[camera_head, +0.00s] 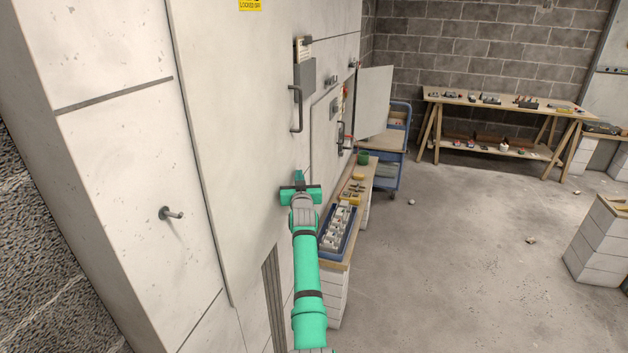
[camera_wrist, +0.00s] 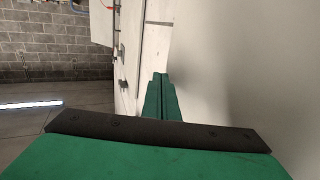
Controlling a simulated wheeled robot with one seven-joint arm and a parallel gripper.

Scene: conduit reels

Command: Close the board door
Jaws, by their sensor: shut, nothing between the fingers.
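A large pale grey panel door (camera_head: 235,130) with a yellow label (camera_head: 250,4) fills the left of the head view. A bar handle (camera_head: 297,108) shows near its right side. Further along the wall, a smaller pale door (camera_head: 375,102) stands swung out. I cannot tell for certain which is the board door. My green gripper (camera_head: 299,182) is shut and empty, low beside the large panel's right side. In the wrist view, the shut fingers (camera_wrist: 161,92) point along a pale surface (camera_wrist: 245,70) on the right; contact cannot be told.
A narrow bench with a blue tray (camera_head: 338,230) of parts stands right of my arm. A blue cart (camera_head: 388,165) is beyond it. A trestle table (camera_head: 505,100) stands by the back block wall. A block stand (camera_head: 598,240) is at right. The concrete floor (camera_head: 460,250) between is mostly clear.

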